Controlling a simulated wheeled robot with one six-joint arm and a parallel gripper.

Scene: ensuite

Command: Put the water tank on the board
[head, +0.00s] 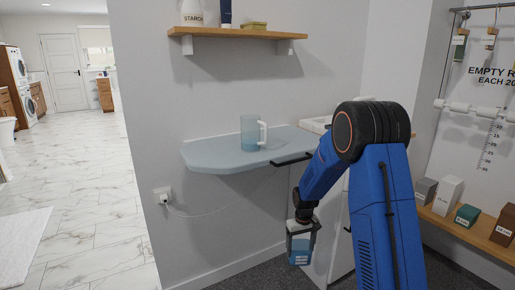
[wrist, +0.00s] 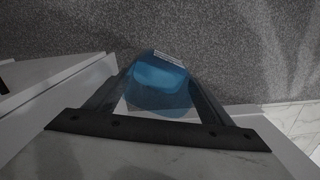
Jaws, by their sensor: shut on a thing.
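The water tank (head: 301,246) is a clear container with blue water inside and a white label. My gripper (head: 303,222) is shut on it and holds it in the air, below the level of the board and to its right. In the wrist view the tank (wrist: 160,78) sits between my two dark fingers (wrist: 158,100). The board (head: 215,158) is a pale blue-grey, rounded shelf on the wall. A clear blue jug (head: 250,135) with a white handle stands upright on it. My arm hides part of the area right of the board.
A dark flat rest (head: 292,159) sticks out at the board's right end. A white cabinet (head: 318,245) stands behind the tank. A wooden shelf (head: 235,34) with bottles hangs above the board. A plug and cord (head: 166,199) are on the wall below. The board's left part is bare.

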